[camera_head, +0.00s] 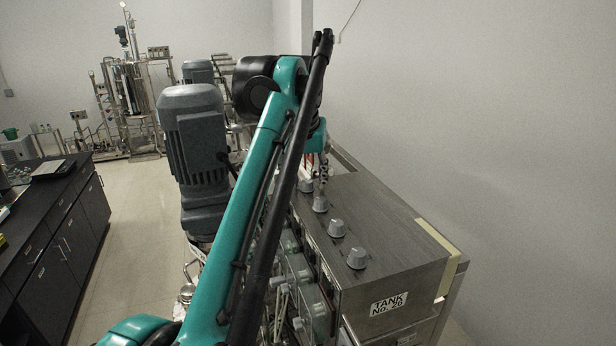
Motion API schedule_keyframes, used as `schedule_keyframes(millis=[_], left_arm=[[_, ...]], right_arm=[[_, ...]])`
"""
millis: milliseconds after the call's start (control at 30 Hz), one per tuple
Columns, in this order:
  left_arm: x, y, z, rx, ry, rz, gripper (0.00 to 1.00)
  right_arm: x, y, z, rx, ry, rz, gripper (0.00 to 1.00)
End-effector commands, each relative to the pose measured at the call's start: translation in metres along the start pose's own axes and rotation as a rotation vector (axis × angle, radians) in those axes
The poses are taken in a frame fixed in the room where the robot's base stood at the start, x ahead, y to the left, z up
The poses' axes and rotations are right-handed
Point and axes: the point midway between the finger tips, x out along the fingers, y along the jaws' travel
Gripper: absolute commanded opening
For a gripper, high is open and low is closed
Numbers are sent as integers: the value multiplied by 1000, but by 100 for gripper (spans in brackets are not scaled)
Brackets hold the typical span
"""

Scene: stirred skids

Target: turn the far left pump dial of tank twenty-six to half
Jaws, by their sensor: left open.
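The control cabinet (395,262) carries a label (388,303) reading TANK No. 26. A row of grey dials runs along its sloped metal top. The nearest dial (357,258) and the one beyond it (337,228) show clearly. A third dial (320,203) is just below my left gripper (323,176), and another dial (306,186) is partly covered behind it. My left gripper is open and points down at the far end of the row. I cannot tell whether it touches a dial. Dial markings are too small to read. My right gripper is out of view.
My teal left arm crosses the middle and hides part of the cabinet front. A large grey motor (195,150) stands left of it. A dark lab bench (60,225) is at the left, with open floor between. A bare wall closes the right side.

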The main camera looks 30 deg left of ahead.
Motion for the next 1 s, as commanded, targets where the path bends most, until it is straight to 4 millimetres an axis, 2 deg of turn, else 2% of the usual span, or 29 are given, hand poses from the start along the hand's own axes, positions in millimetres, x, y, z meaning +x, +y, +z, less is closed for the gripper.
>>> schedule_keyframes(millis=[167, 267, 333, 367, 1000], left_arm=[[0, 0, 0, 0, 0, 0, 43], [0, 0, 0, 0, 0, 0, 22], [0, 0, 0, 0, 0, 0, 3], [0, 0, 0, 0, 0, 0, 0], [0, 0, -1, 12, 2, 6, 0]], right_arm=[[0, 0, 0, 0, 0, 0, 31], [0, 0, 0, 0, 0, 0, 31], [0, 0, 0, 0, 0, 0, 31], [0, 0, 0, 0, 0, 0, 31], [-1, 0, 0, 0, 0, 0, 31]])
